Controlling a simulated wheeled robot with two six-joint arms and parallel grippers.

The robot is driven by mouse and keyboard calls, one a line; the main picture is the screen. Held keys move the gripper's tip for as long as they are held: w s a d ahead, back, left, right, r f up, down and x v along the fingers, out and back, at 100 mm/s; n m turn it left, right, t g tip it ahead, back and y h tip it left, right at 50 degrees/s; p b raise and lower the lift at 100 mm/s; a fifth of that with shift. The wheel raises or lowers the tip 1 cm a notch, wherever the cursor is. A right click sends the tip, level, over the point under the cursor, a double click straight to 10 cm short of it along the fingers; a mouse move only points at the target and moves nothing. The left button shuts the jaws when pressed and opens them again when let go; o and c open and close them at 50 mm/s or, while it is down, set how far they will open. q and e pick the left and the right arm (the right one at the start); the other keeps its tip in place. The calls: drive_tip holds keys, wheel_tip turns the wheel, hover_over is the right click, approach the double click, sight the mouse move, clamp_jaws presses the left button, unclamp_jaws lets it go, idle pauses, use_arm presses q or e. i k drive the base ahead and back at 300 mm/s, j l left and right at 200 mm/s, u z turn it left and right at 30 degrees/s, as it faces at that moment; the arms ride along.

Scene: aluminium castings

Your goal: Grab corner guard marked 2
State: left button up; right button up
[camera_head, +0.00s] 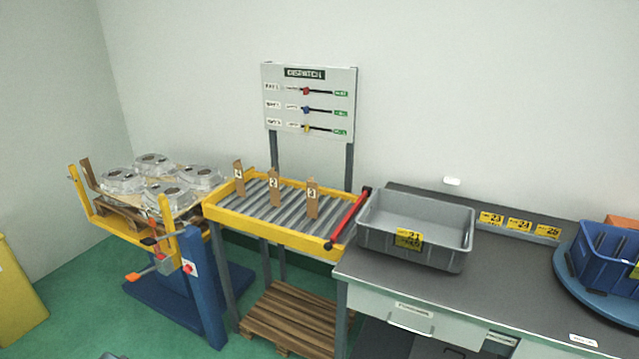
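The corner guard marked 2 (274,191) is a brown, upright strip with a small white label. It stands on the grey rollers of the yellow-framed conveyor (262,226), between two similar guards. The guard to its left (239,180) has a label that looks like 4. The guard to its right (312,203) is marked 3. Nothing covers the guard marked 2. Neither of my grippers is in view.
Left of the conveyor, a blue lift with yellow arms holds a pallet of aluminium castings (168,194). A red bar (348,214) edges the conveyor's right end. A grey bin (415,228) stands on the dark bench. A dispatch board (309,101) rises behind.

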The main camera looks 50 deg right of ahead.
sight(274, 180)
drive_tip(key=z, duration=1.4)
